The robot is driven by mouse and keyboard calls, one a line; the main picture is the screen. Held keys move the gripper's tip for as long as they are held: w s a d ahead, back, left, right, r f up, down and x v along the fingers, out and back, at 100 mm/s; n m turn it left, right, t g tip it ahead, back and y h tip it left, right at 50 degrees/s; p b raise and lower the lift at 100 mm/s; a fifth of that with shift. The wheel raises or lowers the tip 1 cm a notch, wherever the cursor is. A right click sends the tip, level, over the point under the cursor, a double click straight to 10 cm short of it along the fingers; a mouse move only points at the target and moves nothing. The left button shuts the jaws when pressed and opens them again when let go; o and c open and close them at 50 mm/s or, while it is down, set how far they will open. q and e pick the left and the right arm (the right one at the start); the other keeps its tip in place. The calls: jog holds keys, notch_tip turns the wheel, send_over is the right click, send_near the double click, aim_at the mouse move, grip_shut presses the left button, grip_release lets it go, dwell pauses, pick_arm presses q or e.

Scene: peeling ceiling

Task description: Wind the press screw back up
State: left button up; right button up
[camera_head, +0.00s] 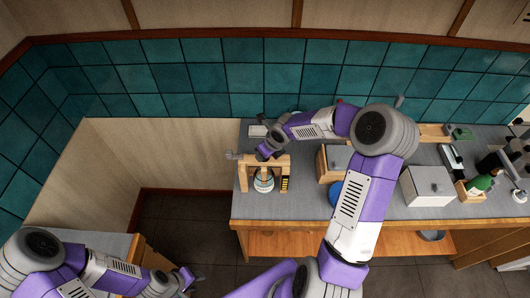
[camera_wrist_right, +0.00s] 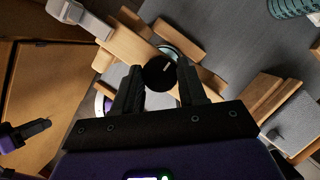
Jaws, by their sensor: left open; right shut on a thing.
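The wooden press (camera_head: 243,176) stands near the left end of the grey workbench, with two posts and a crossbeam. A pale round piece (camera_head: 263,184) sits between its posts. In the right wrist view its wooden beam (camera_wrist_right: 128,47) runs diagonally, and a round black knob (camera_wrist_right: 159,73) lies between my fingertips. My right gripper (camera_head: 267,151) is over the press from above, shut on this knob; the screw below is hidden. My left gripper (camera_head: 187,277) is open and empty, low at the left, well away from the press.
A wooden box (camera_head: 326,170) and a blue round thing (camera_head: 335,193) are right of the press. A white box (camera_head: 428,186) and a green bottle (camera_head: 481,184) stand farther right. A grey handle-like part (camera_head: 233,155) sticks out left of the press. The tiled wall (camera_head: 200,78) is behind.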

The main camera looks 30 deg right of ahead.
jog(key=shift+s, duration=0.1)
dwell(0.3)
jog(key=o, duration=1)
jog(key=shift+o, duration=0.2)
jog(key=v, duration=0.7)
jog(key=shift+r, duration=0.2)
jog(key=shift+s+a, duration=0.1)
